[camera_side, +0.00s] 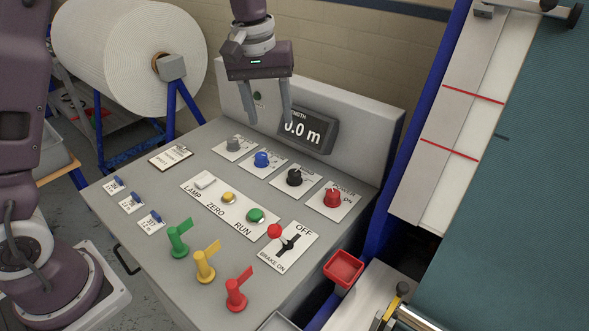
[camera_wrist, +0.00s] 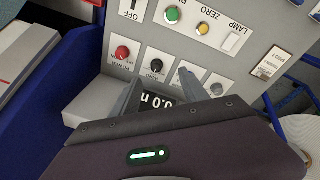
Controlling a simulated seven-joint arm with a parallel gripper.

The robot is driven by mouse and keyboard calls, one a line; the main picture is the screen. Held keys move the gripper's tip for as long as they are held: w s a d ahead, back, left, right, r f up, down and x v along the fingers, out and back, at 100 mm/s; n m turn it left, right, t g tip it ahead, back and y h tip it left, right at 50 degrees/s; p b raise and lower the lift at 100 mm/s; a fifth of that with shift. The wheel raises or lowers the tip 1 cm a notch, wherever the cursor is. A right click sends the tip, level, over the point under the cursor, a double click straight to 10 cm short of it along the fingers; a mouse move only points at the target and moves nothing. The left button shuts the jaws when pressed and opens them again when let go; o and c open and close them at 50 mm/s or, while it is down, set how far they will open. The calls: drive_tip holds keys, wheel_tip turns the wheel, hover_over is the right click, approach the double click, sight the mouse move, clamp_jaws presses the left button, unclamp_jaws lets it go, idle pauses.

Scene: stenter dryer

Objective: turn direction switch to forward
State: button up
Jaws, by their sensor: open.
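The label naming the direction switch is too small to read, so I cannot tell which knob it is. A row of rotary knobs stands on the sloped console: grey (camera_side: 233,143), blue (camera_side: 262,159), black (camera_side: 294,177) and red (camera_side: 332,197), the last marked POWER. In the wrist view the red knob (camera_wrist: 122,52), black knob (camera_wrist: 157,66) and grey knob (camera_wrist: 216,89) show; a finger hides the blue one. My gripper (camera_side: 269,121) is open and empty, pointing down above the back of the console, apart from the knobs. Its fingers also show in the wrist view (camera_wrist: 158,82).
A display (camera_side: 307,130) reading 0.0 m stands behind the knobs, close to my fingers. A green RUN button (camera_side: 256,215), yellow ZERO button (camera_side: 229,197), red-balled brake lever (camera_side: 275,231) and several flag-like handles (camera_side: 178,240) stand nearer the front. A red tray (camera_side: 343,268) is at right.

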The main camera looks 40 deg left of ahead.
drive_tip(key=n+g, duration=0.2)
hover_over(294, 172)
wheel_tip(294, 172, down, 12)
drive_tip(key=shift+s+r, duration=0.15)
drive_tip(key=shift+r, duration=0.05)
wheel_tip(294, 172, down, 8)
drive_tip(key=shift+r, duration=0.1)
clamp_jaws()
